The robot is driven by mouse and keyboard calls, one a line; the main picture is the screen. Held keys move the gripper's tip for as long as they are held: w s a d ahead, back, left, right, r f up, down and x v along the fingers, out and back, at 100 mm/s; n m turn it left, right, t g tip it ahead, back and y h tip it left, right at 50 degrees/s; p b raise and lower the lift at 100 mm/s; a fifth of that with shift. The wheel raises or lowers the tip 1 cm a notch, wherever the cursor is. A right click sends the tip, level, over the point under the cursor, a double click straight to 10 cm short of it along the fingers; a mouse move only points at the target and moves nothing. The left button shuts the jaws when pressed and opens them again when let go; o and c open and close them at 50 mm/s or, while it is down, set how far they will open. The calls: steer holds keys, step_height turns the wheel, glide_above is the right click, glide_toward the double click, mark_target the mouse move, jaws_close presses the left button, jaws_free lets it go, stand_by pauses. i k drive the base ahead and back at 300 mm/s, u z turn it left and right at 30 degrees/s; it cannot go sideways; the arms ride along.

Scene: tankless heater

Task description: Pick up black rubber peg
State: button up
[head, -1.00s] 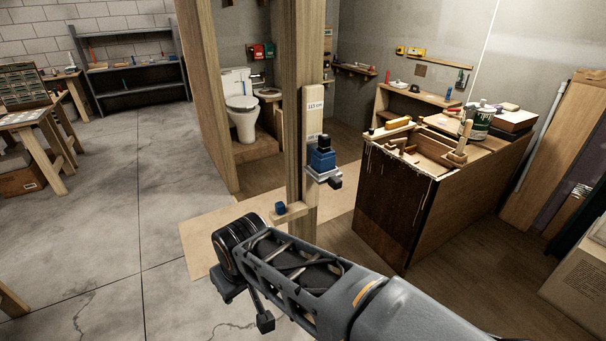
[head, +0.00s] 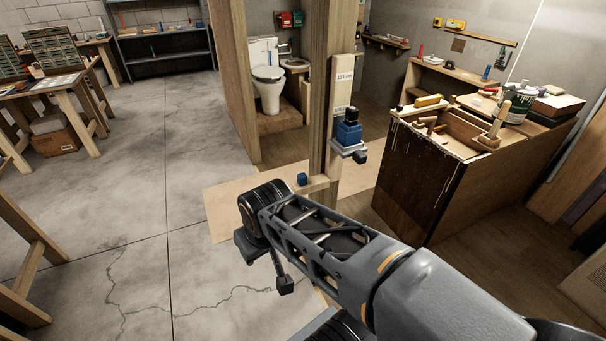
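A small black block (head: 352,114) stands on top of a blue block on the wooden post, below a "115 cm" label; it may be the black rubber peg, but I cannot tell for sure. The blue block (head: 349,133) sits on a grey bracket (head: 348,149) with another dark piece (head: 360,157) at its right. My gripper (head: 267,266) is in front of the post, lower and to the left of these pieces. Its two dark fingertips look apart, with only floor visible between them.
A small blue piece (head: 302,179) rests on a wooden ledge (head: 318,185) on the post (head: 330,90). A cluttered wooden cabinet (head: 410,185) stands at right. A toilet (head: 268,85) is behind. Workbench legs (head: 25,255) are at left. The concrete floor (head: 130,190) between is clear.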

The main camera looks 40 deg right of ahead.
mark_target(351, 112)
steer(key=u, duration=0.4)
steer(key=i, duration=1.95)
steer(key=z, duration=2.95)
